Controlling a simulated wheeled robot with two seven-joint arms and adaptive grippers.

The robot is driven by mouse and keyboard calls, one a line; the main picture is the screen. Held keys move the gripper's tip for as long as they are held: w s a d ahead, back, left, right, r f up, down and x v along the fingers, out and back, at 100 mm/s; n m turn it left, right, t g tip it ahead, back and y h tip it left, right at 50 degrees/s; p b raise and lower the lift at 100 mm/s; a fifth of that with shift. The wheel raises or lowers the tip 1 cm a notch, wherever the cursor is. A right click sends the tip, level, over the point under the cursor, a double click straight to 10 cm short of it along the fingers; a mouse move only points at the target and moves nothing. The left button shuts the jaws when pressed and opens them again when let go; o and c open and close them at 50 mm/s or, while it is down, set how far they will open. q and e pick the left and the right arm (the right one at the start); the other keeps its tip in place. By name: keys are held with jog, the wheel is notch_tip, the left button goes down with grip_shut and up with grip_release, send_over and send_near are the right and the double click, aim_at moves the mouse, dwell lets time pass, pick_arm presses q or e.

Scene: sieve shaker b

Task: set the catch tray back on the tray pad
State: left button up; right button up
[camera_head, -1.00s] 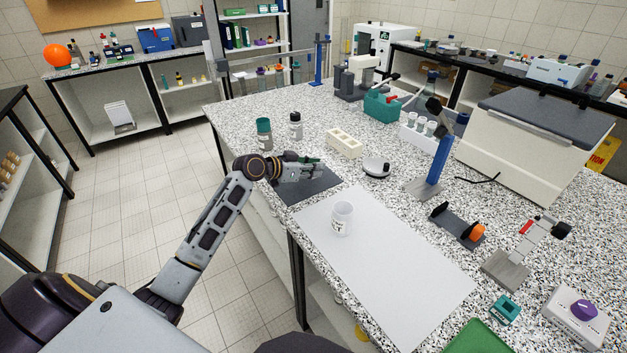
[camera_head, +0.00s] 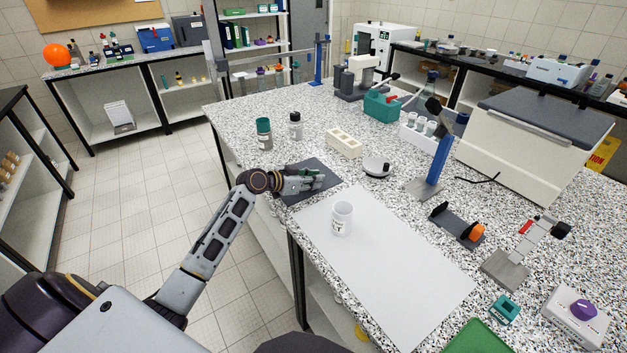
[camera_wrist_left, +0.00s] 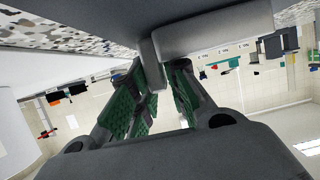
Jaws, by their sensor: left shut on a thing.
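The tray pad (camera_head: 322,189) is a dark grey square lying flat on the speckled bench, left of centre in the head view. My left gripper (camera_head: 312,178) is over this pad, stretched out from the left edge of the bench. In the left wrist view the green-padded fingers (camera_wrist_left: 165,95) are shut on the catch tray (camera_wrist_left: 215,32), a grey piece with a narrow downward tab between the fingers. In the head view I cannot make the tray out from the gripper and dark pad. Whether it touches the pad is hidden. My right gripper is not in view.
A white sheet (camera_head: 390,275) with a clear cup (camera_head: 342,218) lies just in front of the pad. Behind it stand two small bottles (camera_head: 264,133), a cream block with wells (camera_head: 344,143) and a round grey dish (camera_head: 376,167). A blue post stand (camera_head: 433,160) is farther right.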

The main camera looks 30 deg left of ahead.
pick_arm(q)
jog(key=shift+f, duration=0.1)
jog(key=o, duration=0.8)
jog(key=shift+b+v, duration=0.5)
jog(key=shift+v, duration=5.55)
